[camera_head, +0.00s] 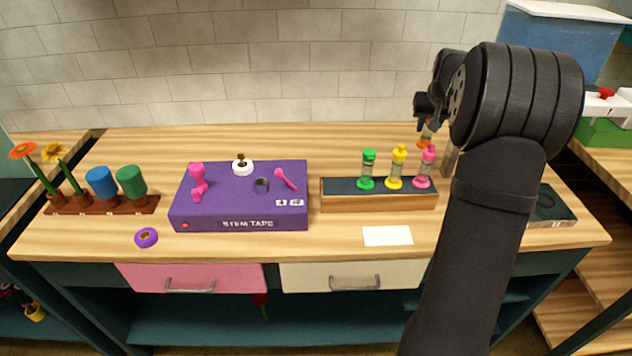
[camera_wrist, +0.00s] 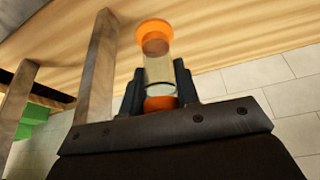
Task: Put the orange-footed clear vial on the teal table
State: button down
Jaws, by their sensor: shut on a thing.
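My gripper (camera_head: 425,122) is shut on the orange-footed clear vial (camera_head: 424,139), held in the air above the back right of the bench. In the wrist view the vial (camera_wrist: 158,69) sits between the two fingers (camera_wrist: 160,92), with an orange end disc pointing away and an orange end near the palm. Most of the vial is hidden in the head view. The bench (camera_head: 300,142) has a wood-grain top and a teal front frame; I cannot tell if another table is meant.
A rack (camera_head: 378,202) holds green, yellow and pink vials just below my gripper. A purple stem tape box (camera_head: 240,215), white card (camera_head: 387,236) and dark tray (camera_head: 550,205) stand around. A wooden post (camera_wrist: 97,70) is close beside the vial. The back middle is clear.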

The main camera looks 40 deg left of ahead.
jog(key=shift+s+a+f, duration=0.15)
jog(key=shift+a+f, duration=1.8)
jog(key=shift+s+a+f, duration=0.2)
jog(key=shift+a+f, duration=1.7)
jog(key=shift+s+a+f, duration=0.15)
jog(key=shift+a+f, duration=1.8)
jog(key=shift+f, duration=0.1)
jog(key=c, duration=1.1)
grip_release()
jog(key=shift+f, duration=0.1)
jog(key=v, duration=1.2)
